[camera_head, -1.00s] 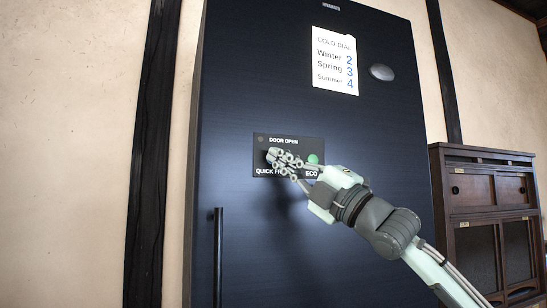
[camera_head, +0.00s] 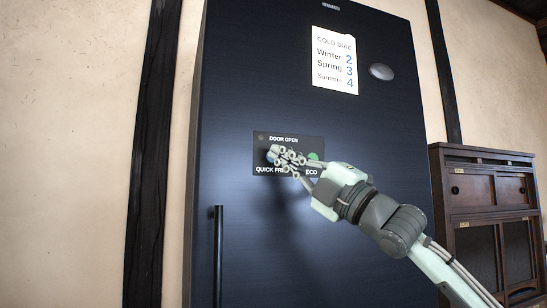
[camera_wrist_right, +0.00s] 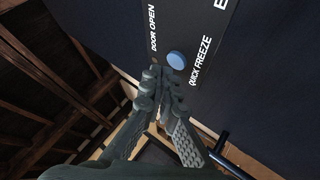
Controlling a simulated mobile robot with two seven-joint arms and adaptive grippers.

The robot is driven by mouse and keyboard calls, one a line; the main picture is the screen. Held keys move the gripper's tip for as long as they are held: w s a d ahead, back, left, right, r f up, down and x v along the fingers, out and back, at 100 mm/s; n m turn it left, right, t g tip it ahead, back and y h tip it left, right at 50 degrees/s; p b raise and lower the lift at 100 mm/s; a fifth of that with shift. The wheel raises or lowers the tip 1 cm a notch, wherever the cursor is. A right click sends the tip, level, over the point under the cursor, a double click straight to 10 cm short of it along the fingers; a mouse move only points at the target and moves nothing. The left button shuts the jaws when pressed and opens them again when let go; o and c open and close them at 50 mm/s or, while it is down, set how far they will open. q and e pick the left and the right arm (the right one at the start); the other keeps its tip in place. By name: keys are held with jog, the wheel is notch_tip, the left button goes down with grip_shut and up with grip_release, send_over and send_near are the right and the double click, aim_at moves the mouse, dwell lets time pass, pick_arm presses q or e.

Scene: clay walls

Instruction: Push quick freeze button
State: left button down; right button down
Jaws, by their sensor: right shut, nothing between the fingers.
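The quick freeze button is a round blue button (camera_wrist_right: 177,60) above the words QUICK FREEZE in the wrist view. In the head view only a sliver of it (camera_head: 269,158) shows beside my fingers. It sits on a black control panel (camera_head: 262,148) on the dark refrigerator door (camera_head: 250,80). My right gripper (camera_head: 276,151) is shut and empty, with its fingertips in front of the panel by the blue button. In the wrist view the fingertips (camera_wrist_right: 156,72) appear just beside the button; I cannot tell whether they touch it. My left gripper is not in view.
A green button (camera_head: 313,157) marked ECO sits on the panel's right, partly behind my fingers. A vertical door handle (camera_head: 218,255) stands below left. A paper note (camera_head: 335,60) is higher up. A wooden cabinet (camera_head: 487,160) stands at the right.

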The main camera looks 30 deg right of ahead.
jog(key=s+b, duration=0.1)
jog(key=s, duration=0.1)
jog(key=s+a+b, duration=0.1)
jog(key=s+b, duration=0.1)
jog(key=s, duration=0.1)
jog(key=shift+s+a+b, duration=0.2)
jog(key=shift+s+b, duration=0.1)
jog(key=shift+s, duration=0.05)
dwell(0.4)
